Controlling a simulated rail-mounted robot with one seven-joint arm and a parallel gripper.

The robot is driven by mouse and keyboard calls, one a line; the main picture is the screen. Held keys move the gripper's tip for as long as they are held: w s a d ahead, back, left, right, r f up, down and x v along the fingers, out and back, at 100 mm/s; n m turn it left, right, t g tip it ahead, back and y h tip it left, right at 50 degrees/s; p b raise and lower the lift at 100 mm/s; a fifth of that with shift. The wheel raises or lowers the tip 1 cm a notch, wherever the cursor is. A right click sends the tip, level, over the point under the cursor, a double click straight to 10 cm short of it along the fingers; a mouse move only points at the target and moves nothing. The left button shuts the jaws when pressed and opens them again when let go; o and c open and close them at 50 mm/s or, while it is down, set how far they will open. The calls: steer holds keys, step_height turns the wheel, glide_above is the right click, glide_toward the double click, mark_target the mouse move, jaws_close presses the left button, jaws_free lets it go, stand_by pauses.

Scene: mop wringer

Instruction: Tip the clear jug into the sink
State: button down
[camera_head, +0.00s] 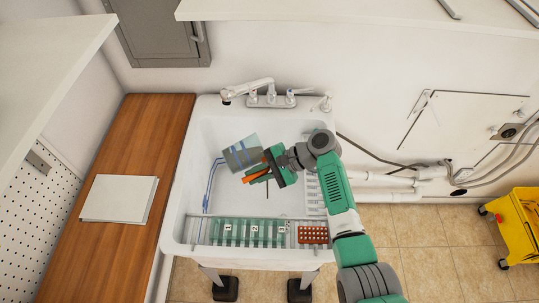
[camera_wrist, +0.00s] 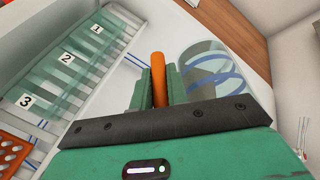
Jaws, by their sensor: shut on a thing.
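My gripper (camera_head: 268,171) is shut on the orange handle, which stands between the fingers (camera_wrist: 159,82) in the wrist view. I cannot tell whether the jug touches the sink or holds any liquid.
A clear green rack (camera_head: 248,233) with number labels and a red-orange perforated tray (camera_head: 313,235) span the sink's front. The faucet (camera_head: 247,88) is at the back. A wooden counter (camera_head: 140,150) with a white slab (camera_head: 119,198) lies left. A yellow bucket (camera_head: 520,230) stands right.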

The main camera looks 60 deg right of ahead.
steer(key=shift+s+d+r+t+y, duration=0.15)
steer(key=shift+s+d+t+y, duration=0.05)
steer(key=shift+d+t+y, duration=0.1)
stand_by(0.5)
steer(key=shift+s+d+r+t+y+b, duration=0.15)
steer(key=shift+r+t+y+b, duration=0.25)
steer(key=shift+t+b, duration=0.1)
steer(key=shift+s+d+r+t+y+b, duration=0.15)
steer(key=shift+r+t+y+b, duration=0.1)
steer(key=shift+t+y+b, duration=0.2)
stand_by(1.9)
